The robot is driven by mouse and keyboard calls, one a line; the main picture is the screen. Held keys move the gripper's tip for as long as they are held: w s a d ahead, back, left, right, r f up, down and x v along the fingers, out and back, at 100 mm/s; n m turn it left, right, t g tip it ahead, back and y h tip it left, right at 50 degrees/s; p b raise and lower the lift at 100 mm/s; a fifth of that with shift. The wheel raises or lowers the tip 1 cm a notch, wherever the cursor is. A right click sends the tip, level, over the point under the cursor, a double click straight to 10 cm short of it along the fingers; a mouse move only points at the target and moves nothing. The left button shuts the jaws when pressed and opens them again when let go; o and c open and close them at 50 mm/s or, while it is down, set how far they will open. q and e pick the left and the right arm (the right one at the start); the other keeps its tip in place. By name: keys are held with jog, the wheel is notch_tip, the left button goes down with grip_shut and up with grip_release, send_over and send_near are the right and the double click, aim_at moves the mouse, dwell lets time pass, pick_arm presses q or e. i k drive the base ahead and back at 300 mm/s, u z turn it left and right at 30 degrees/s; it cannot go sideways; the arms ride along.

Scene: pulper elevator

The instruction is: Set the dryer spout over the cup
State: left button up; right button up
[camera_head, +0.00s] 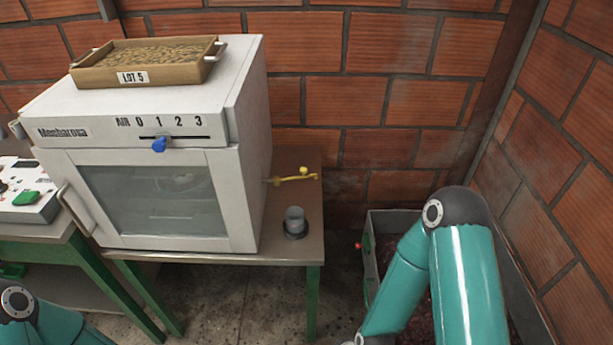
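The white dryer (150,150) stands on a table with its glass door shut. A blue slider knob (159,145) sits on its AIR scale marked 0 to 3, near the 0 and 1 marks. A yellow spout (291,178) sticks out to the right from the dryer's right side. A grey cup (294,219) stands upright on a dark round base on the table, below the spout and near its outer half. Parts of both my teal arms show at the lower left and lower right. Neither gripper is in the picture.
A wooden tray of beans (150,55) labelled LOT 5 rests on the dryer. A control panel with a green button (26,198) is at the left. A bin of dark red material (372,250) stands right of the table, partly behind my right arm. Brick walls close the back and right.

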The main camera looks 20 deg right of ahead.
aim_at(277, 180)
jog(key=k, duration=1.1)
jog(key=u, duration=0.25)
jog(key=i, duration=0.55)
jog(key=u, duration=0.45)
jog(key=i, duration=1.25)
jog(key=z, duration=0.85)
